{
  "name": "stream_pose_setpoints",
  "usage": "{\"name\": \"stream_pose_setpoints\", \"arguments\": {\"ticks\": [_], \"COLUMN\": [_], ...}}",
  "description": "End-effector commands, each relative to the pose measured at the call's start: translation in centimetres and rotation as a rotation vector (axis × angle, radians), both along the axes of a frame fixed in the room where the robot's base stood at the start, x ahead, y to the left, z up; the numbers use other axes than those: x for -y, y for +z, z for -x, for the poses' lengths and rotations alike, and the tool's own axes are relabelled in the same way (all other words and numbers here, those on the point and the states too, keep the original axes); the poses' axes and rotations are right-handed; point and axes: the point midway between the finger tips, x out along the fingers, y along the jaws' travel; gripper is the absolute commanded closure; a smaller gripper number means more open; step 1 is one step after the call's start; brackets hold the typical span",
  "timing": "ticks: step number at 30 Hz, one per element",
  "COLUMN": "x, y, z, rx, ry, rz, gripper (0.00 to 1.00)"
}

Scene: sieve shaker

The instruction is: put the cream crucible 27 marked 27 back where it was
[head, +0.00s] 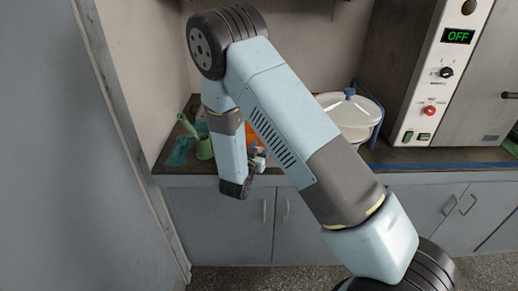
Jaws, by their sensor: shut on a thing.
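My gripper (257,160) shows only in part over the counter, beside my wrist and behind my forearm. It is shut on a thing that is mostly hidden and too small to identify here. I cannot make out the cream crucible or its mark 27 anywhere in the head view. The place where the crucible stood cannot be told from this view.
The dark counter (424,157) runs above grey cabinets. A white lidded vessel (352,113) stands behind my arm. A large oven (425,80) reading OFF is at right. A grey wall is at left.

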Motion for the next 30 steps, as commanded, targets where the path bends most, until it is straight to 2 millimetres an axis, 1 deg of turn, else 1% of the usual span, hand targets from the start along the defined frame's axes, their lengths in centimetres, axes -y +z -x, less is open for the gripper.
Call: {"name": "stream_pose_setpoints", "arguments": {"ticks": [9, 10, 17, 26, 30], "x": [0.0, 0.0, -0.2, -0.3, -0.9], "y": [-0.2, -0.2, -0.1, 0.0, 0.1], "z": [0.0, 0.0, 0.1, 0.1, 1.2], "rx": [0.000, 0.000, 0.000, 0.001, -0.001], "ry": [0.000, 0.000, 0.003, 0.005, 0.008], "rz": [0.000, 0.000, -0.001, -0.001, 0.000], "gripper": [0.82, 0.49, 0.27, 0.26, 0.26]}}
